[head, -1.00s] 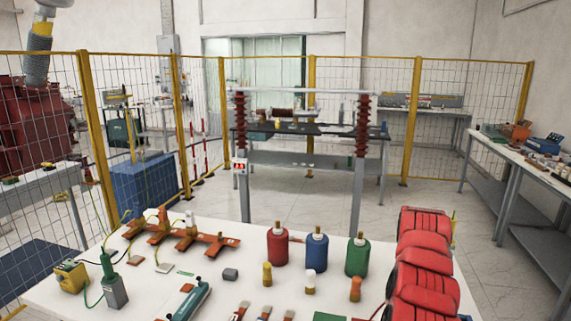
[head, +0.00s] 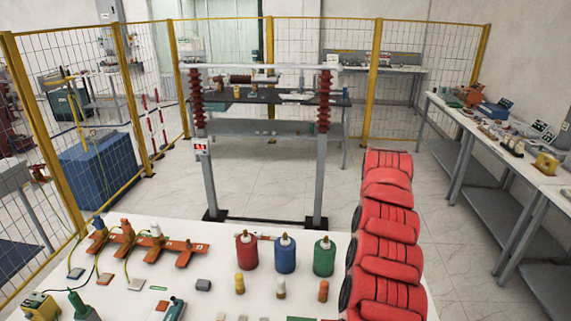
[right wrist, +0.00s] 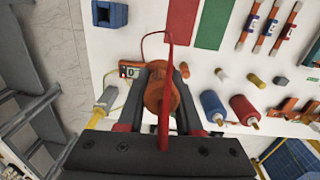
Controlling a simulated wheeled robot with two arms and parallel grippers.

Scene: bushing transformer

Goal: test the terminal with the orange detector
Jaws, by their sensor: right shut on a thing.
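In the right wrist view my right gripper (right wrist: 162,76) is shut on the round orange detector (right wrist: 152,94), held above the white table. A red rod-like part stands up from it toward the camera, and a thin red lead loops to a small orange box with a display (right wrist: 130,71). My right gripper does not show in the head view. My left gripper is in neither view. A frame with two ribbed brown-red insulators (head: 324,102) and a top bar (head: 260,67) stands beyond the table, apart from the detector. Which part is the terminal is unclear.
The white table (head: 215,298) holds a red bottle (head: 246,252), a blue bottle (head: 285,254), a green bottle (head: 324,257) and orange cross-shaped pieces (head: 185,251). A side table (head: 480,125) runs along the right. A yellow mesh fence (head: 125,90) encloses the area.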

